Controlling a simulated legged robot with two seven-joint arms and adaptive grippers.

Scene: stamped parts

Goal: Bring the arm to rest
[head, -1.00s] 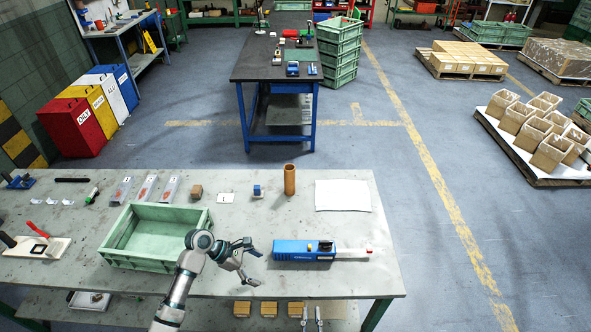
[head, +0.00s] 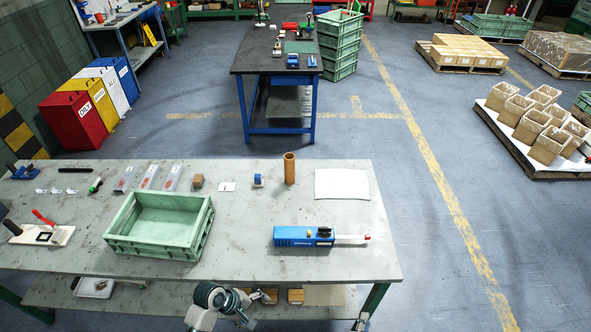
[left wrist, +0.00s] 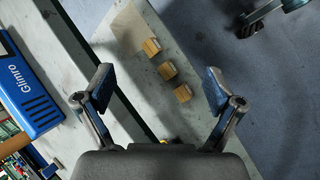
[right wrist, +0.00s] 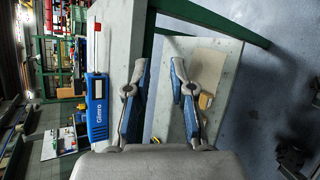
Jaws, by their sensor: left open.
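My left gripper (head: 243,310) is at the bottom of the head view, below the workbench's front edge. In the left wrist view its two fingers (left wrist: 158,88) are spread wide with nothing between them. My right gripper (head: 362,321) just shows at the bottom of the head view, by the bench's front right leg. In the right wrist view its fingers (right wrist: 160,68) are apart, a narrower gap, and empty. Neither gripper appears to touch anything.
The workbench (head: 240,262) holds a green crate (head: 113,238), a blue Glimro device (head: 293,236), a brown cylinder (head: 290,168) and a white sheet (head: 342,184). Small boxes (left wrist: 167,71) sit on the lower shelf. The bench top's front middle is clear.

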